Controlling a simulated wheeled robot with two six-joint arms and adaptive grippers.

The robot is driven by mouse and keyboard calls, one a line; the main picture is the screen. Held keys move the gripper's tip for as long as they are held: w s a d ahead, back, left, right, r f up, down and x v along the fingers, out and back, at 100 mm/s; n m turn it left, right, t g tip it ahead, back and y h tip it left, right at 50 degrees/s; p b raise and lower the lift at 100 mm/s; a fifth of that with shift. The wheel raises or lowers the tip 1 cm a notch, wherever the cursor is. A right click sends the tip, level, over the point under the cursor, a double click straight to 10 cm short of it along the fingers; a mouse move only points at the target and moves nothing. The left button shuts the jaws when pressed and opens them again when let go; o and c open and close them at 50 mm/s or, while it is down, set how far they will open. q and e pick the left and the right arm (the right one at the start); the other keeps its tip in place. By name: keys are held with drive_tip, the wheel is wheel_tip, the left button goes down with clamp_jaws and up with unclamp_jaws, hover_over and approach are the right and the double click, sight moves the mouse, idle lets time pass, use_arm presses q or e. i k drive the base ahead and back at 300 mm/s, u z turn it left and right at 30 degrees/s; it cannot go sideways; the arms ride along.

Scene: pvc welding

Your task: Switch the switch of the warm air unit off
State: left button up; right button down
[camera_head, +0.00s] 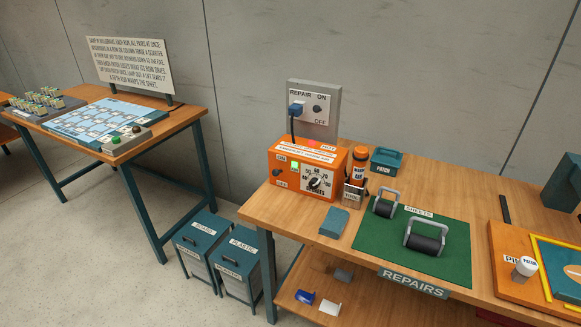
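The warm air unit is an orange box (340,165) with a white label on top, at the back left of the repair bench. A small dark switch (277,172) sits at the left of its front face, between an upper and a lower label. Which way the switch is set is too small to tell. A green lamp (294,166) beside it looks lit. A dial (317,180) with a printed scale is at the right of the face. Neither of my grippers is in view.
Behind the unit, a wall panel (328,105) holds a blue plug (296,109) and a dark knob. An orange bottle (359,163), a blue block (334,222) and a green mat (378,243) with two rollers are nearby. Two lidded bins (236,262) stand left of the bench.

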sight(275, 172)
drive_tip(key=u, duration=2.75)
drive_tip(key=k, duration=0.95)
drive_tip(key=z, duration=1.1)
drive_tip(key=i, duration=0.5)
drive_tip(key=u, duration=0.05)
